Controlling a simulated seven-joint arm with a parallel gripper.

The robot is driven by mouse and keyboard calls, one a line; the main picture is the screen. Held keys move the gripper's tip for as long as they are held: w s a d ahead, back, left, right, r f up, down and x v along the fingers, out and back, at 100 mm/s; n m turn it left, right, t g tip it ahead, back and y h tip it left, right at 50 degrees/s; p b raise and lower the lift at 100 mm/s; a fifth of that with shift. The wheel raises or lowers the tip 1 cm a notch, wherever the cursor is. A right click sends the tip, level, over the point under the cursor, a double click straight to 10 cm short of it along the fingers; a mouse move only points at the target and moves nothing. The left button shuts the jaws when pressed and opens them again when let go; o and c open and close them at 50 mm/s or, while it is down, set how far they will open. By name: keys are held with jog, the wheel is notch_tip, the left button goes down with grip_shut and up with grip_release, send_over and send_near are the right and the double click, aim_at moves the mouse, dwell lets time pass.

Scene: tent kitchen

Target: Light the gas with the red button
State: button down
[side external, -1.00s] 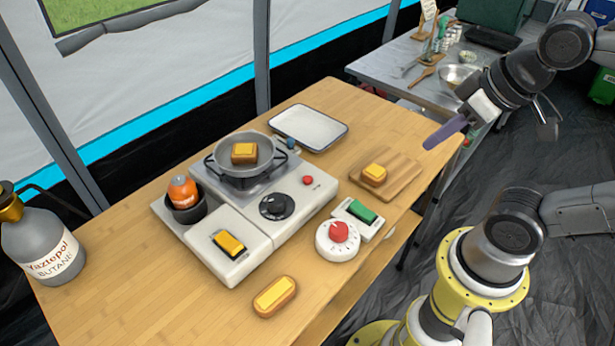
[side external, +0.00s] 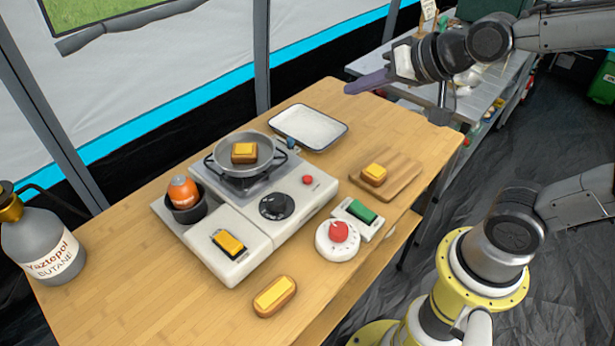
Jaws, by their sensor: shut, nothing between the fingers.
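The gas stove (side external: 251,240) is white and sits on the wooden table. A small red button (side external: 308,180) is on its right part, near the black dial (side external: 275,207). A pan (side external: 228,166) with a piece of bread and a yellow slab in it sits on the burner. My gripper (side external: 347,89) has purple fingers, shut and empty. It is in the air above the far right of the table, up and to the right of the red button and well apart from it.
A white timer with a red knob (side external: 338,231) and a block with a green switch (side external: 361,211) stand before the stove. A tray (side external: 343,128) lies behind. A board (side external: 403,174) bears bread. An orange-capped canister (side external: 183,189) and grey butane bottle (side external: 45,249) are at left.

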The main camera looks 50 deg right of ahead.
jog(key=w+a+f+m, duration=0.1)
jog(key=w+f+m, duration=0.1)
jog(key=w+f, duration=0.3)
jog(key=g, duration=0.1)
send_over(311, 184)
notch_tip(311, 184, down, 8)
jog(key=shift+f, duration=4.35)
jog(key=shift+f, duration=0.4)
